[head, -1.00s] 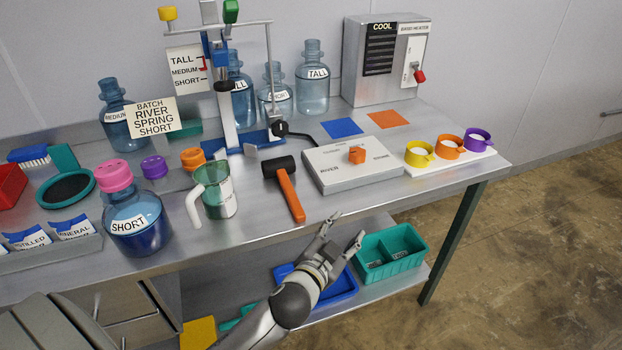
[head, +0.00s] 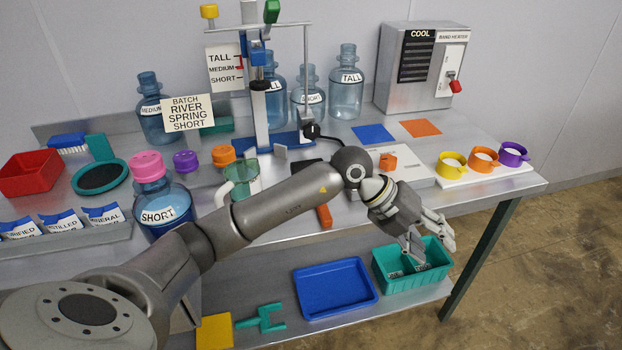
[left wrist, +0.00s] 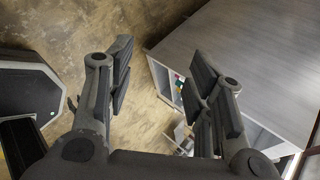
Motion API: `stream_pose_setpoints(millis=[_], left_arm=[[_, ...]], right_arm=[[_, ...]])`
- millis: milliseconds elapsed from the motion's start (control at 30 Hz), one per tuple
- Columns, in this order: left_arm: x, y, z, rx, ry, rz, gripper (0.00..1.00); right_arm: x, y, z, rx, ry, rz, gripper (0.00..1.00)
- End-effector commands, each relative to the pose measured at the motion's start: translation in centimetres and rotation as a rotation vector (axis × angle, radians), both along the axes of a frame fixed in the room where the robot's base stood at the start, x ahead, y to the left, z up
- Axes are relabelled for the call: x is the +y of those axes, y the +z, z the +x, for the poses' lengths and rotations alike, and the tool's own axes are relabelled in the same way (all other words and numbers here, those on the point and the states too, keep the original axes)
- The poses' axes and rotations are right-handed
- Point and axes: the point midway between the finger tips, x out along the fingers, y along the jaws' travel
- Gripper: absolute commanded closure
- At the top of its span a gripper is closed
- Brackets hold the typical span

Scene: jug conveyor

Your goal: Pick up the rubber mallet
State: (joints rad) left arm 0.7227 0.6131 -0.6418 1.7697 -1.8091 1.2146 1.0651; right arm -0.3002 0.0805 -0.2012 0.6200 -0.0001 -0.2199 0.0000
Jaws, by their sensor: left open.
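The rubber mallet lies on the metal bench in the head view, mostly hidden behind my left arm. Part of its black head (head: 306,164) shows above the arm, and the end of its orange handle (head: 324,216) shows below it. My left gripper (head: 431,246) is open and empty, to the right of the mallet and past the bench's front edge, over the teal bin in the picture. In the left wrist view the two fingers (left wrist: 160,66) are spread wide with nothing between them. The mallet does not show there. My right gripper is not in view.
A teal bin (head: 440,283) and blue tray (head: 335,288) sit on the lower shelf.

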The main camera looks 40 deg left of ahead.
Motion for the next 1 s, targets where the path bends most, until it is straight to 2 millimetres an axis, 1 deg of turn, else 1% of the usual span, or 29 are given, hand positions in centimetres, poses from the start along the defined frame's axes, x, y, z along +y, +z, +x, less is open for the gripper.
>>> stream_pose_setpoints(millis=[33, 67, 100, 167, 200, 300, 400, 500, 600, 667, 800, 900, 1000], left_arm=[[2.7, -0.4, 1.0, 0.010, 0.036, 0.123, 0.52], [4.5, -0.6, 1.5, 0.022, 0.065, 0.198, 0.52], [7.0, -0.8, 2.1, 0.040, 0.108, 0.296, 0.52], [10.9, -0.5, 2.8, 0.064, 0.187, 0.435, 0.52], [13.4, -0.1, 3.2, 0.082, 0.245, 0.521, 0.52], [19.1, 1.5, 3.5, 0.122, 0.395, 0.696, 0.52], [23.3, 3.2, 3.3, 0.154, 0.523, 0.815, 0.52], [25.7, 4.4, 2.9, 0.176, 0.605, 0.881, 0.52], [26.8, 4.5, 2.8, 0.188, 0.639, 0.909, 0.52], [27.2, 3.8, 2.9, 0.191, 0.644, 0.913, 0.52], [27.8, 1.6, 3.5, 0.193, 0.641, 0.912, 0.52], [28.1, 0.5, 3.8, 0.191, 0.640, 0.911, 0.52], [28.3, -0.2, 4.1, 0.188, 0.639, 0.910, 0.52]], right_arm=[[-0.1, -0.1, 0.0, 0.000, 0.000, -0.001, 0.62], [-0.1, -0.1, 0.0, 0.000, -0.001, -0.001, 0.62], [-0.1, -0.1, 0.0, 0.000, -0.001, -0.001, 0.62], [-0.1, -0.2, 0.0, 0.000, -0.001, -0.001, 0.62], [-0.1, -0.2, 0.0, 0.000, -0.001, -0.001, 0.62], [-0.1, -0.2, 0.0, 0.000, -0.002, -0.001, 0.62], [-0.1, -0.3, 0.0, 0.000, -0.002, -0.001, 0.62], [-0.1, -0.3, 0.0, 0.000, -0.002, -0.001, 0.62], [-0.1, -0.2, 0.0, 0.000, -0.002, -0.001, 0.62], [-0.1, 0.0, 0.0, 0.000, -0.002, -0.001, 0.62], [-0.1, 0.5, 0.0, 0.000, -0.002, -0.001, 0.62], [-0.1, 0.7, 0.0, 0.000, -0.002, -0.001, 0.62], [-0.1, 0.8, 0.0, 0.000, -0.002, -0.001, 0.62]])
